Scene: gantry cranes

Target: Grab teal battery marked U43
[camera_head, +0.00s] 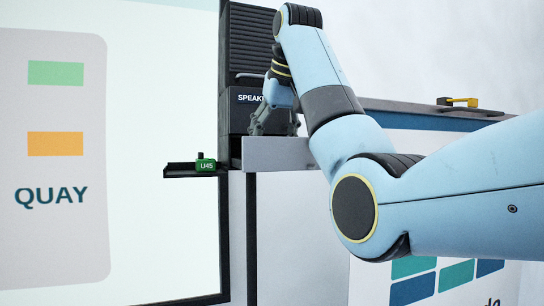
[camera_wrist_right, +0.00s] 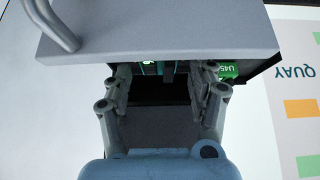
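My right gripper (camera_head: 273,122) is over the pulled-out drawer (camera_head: 280,154) in the head view, partly hidden by my own arm. In the right wrist view its two fingers (camera_wrist_right: 164,80) are spread with dark space between them, so it is open and empty. Small teal pieces (camera_wrist_right: 150,70) show ahead of the fingertips, at the edge of the drawer panel (camera_wrist_right: 165,35). They are mostly hidden and I can read no U43 mark. A green battery marked U45 (camera_head: 205,165) sits on a black ledge. My left gripper is not in view.
A black speaker tower (camera_head: 252,45) stands behind the drawer. The black ledge (camera_head: 178,172) sticks out left of it, before a bright QUAY screen (camera_head: 150,230). A yellow and black object (camera_head: 458,101) lies on a surface at the right.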

